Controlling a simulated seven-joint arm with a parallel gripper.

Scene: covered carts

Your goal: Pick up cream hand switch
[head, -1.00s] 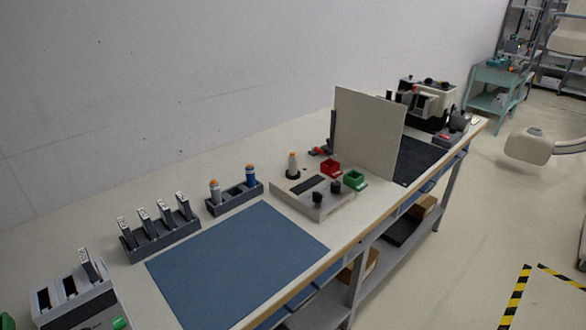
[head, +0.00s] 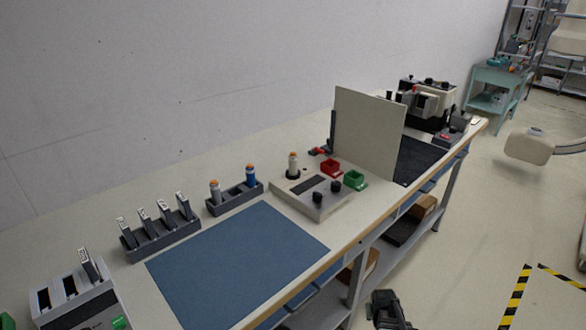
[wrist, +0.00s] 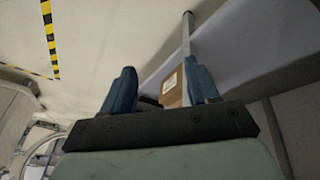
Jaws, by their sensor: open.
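A cream hand switch with an orange top (head: 215,191) stands upright in the left part of a dark rack (head: 234,203) on the bench. A blue hand switch (head: 251,176) stands to its right in the same rack. A second cream, orange-topped one (head: 293,164) stands upright on a cream control box (head: 322,206). My gripper (head: 386,298) is at the bottom edge in the head view, in front of the bench and far from all of these. In the wrist view its blue fingers (wrist: 160,82) are apart with nothing held between them; no hand switch shows there.
A blue mat (head: 237,262) lies clear in front of the rack. A dark holder with several upright devices (head: 160,240) stands to the left. The bench edge and lower shelf lie near my gripper.

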